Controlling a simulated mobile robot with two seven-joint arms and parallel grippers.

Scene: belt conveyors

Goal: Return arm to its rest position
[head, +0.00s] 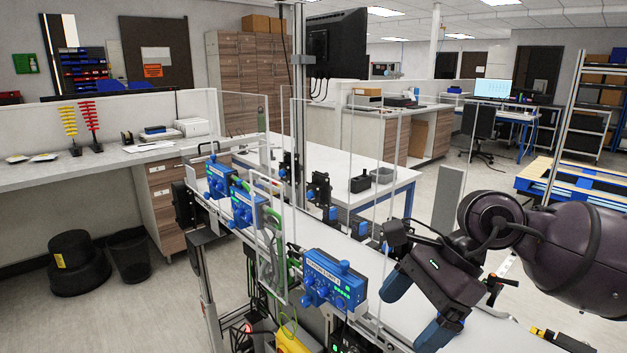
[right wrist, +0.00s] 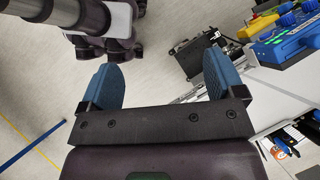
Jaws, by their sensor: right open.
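My right arm comes in from the right in the head view. Its dark gripper (head: 418,309) with blue fingers hangs in front of the conveyor, right of the nearest blue control box (head: 333,280). In the right wrist view the fingers of my right gripper (right wrist: 160,80) are wide apart with nothing between them, and bare floor shows beyond. My left arm and gripper are not in view.
Several blue boxes line the conveyor edge, with clear upright panels (head: 387,165) behind. A white table (head: 345,177) stands beyond. In the wrist view, a black box (right wrist: 197,55) and a blue-green unit (right wrist: 290,42) lie at the right.

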